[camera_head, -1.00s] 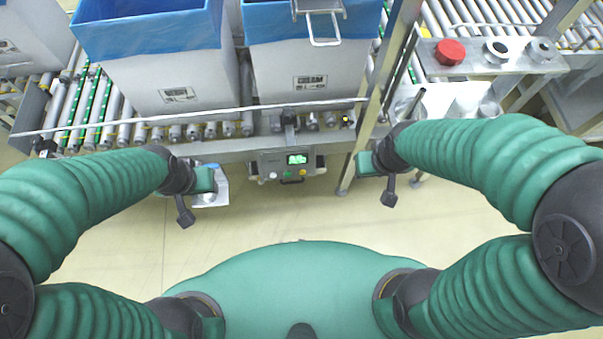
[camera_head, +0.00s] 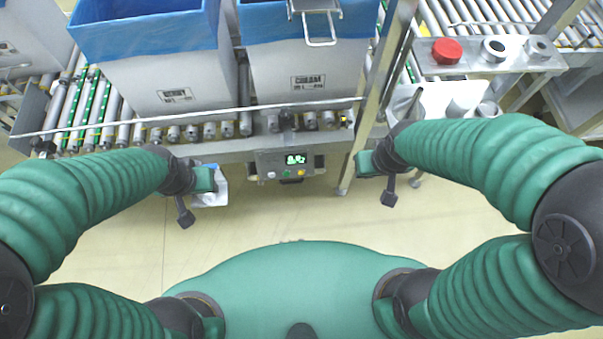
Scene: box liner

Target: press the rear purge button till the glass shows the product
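A small control box (camera_head: 266,164) hangs under the front rail of the conveyor, with a lit green display (camera_head: 296,159) and several small buttons, among them a green one and a yellow one (camera_head: 301,173). Which of them is the purge button, and any sight glass, I cannot tell. My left gripper (camera_head: 194,200) is left of the control box, in front of the conveyor. My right gripper (camera_head: 379,180) is right of it, beside the metal post. Both are apart from the box, and their fingers are too unclear to read as open or shut.
Two boxes with blue liners (camera_head: 150,35) (camera_head: 306,72) stand on the roller conveyor (camera_head: 90,110). A metal post (camera_head: 366,110) rises near my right gripper. A red round button or cap (camera_head: 446,51) sits on a steel panel at the right. The floor in front is clear.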

